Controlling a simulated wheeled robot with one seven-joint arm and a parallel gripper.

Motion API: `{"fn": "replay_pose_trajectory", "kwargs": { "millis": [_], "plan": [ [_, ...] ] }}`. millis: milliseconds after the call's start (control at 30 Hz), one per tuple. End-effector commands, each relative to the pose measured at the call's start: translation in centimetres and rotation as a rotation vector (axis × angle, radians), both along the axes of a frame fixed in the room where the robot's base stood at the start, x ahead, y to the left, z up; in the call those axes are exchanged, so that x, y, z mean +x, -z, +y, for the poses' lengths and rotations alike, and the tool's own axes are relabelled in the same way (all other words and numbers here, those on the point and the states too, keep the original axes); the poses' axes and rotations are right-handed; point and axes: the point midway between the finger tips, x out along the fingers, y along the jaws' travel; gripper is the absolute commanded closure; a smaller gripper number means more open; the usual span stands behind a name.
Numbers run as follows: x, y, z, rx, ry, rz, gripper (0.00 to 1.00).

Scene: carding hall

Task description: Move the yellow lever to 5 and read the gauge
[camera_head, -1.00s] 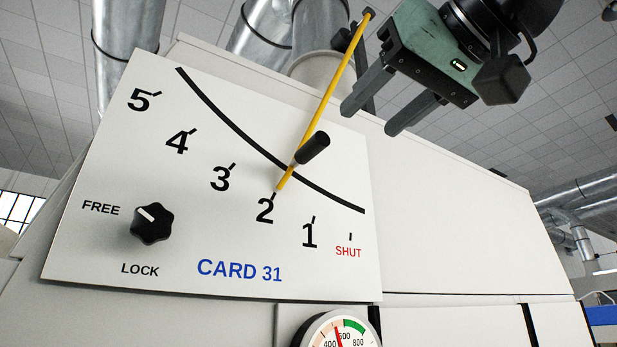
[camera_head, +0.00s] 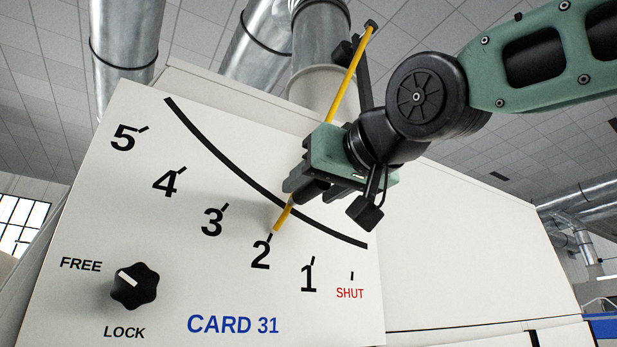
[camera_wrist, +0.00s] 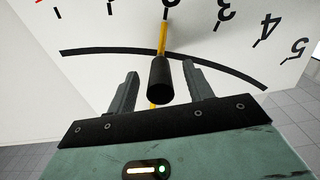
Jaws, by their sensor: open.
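The yellow lever (camera_head: 347,80) is a thin rod on the white dial plate (camera_head: 80,215), and its lower tip points at 2. Its black handle (camera_head: 312,192) stands out from the rod and is partly hidden by my gripper in the head view. In the wrist view the handle (camera_wrist: 160,82) lies between the two fingers of my gripper (camera_wrist: 160,72), with a gap on both sides. My gripper is open. The black knob (camera_head: 136,287) has its white mark towards FREE. The gauge is not in view now.
The plate carries a black arc (camera_head: 220,160) and marks from SHUT to 5, with 5 at the upper left. The arc side left of the lever is clear. Metal ducts (camera_head: 124,40) rise behind the machine.

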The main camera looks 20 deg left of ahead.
Motion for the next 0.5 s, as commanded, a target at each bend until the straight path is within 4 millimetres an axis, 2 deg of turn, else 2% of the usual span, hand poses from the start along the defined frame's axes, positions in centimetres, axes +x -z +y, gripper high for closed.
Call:
{"fn": "replay_pose_trajectory", "kwargs": {
  "millis": [200, 500],
  "plan": [
    [1.2, -0.1, 1.4, 0.000, 0.000, 0.000, 0.49],
    [1.3, 0.0, 1.6, 0.001, 0.000, -0.001, 0.49]
  ]
}}
